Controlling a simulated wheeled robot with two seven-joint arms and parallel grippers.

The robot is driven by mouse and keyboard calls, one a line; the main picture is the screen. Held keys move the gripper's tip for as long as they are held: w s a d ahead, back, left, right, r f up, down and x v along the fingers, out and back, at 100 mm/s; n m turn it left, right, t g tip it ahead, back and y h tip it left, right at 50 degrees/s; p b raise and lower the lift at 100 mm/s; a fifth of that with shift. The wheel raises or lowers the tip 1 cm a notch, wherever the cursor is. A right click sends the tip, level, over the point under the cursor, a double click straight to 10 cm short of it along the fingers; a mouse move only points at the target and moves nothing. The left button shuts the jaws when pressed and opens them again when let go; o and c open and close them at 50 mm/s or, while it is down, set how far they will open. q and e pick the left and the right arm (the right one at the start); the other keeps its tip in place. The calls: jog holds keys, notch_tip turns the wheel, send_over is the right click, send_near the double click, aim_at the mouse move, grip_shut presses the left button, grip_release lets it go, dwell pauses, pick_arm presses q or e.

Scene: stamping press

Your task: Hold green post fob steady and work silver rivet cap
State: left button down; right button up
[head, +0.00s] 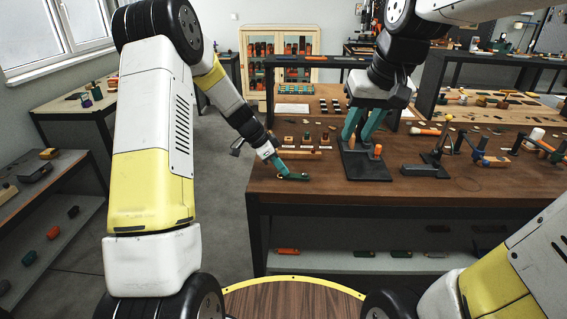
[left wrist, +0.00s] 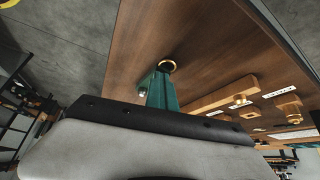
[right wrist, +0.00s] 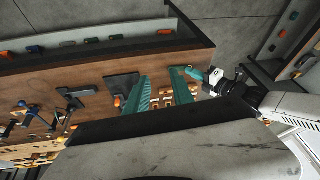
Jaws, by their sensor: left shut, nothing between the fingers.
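My left gripper (head: 283,173) has teal fingers that look closed, low at the table's near left corner. A dark green piece (head: 299,178), probably the green post fob, lies at its fingertips. In the left wrist view a gold ring (left wrist: 167,66) shows just past the left fingertips (left wrist: 162,80), and a small silver piece (left wrist: 141,93), possibly the rivet cap, shows beside them. The fingers hide most of the fob. My right gripper (head: 360,138) is open and empty above a black stand (head: 366,168); its spread teal fingers (right wrist: 158,78) also show in the right wrist view.
A wooden rack with gold fittings (left wrist: 220,95) lies behind the left gripper. Black clamps and tools (head: 432,165) are to the right. The brown table's (head: 320,194) front strip is mostly clear.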

pick_arm(q)
jog(key=shift+s+f, duration=0.2)
jog(key=shift+f, duration=0.15)
pick_arm(e)
jog(key=w+a+f+n+g, duration=0.1)
jog(key=w+a+f, duration=0.15)
jog(key=w, duration=0.35)
jog(key=w+a+f+g, duration=0.1)
jog(key=w+a+f, duration=0.15)
jog(key=w, duration=0.45)
pick_arm(q)
jog(key=shift+a, duration=0.1)
pick_arm(e)
jog(key=n+g+h, duration=0.2)
send_near(305, 173)
jog(key=shift+d+f, duration=0.15)
jog(key=shift+f, duration=3.7)
grip_shut()
jog(key=shift+r, duration=0.4)
jog(key=shift+r, duration=1.9)
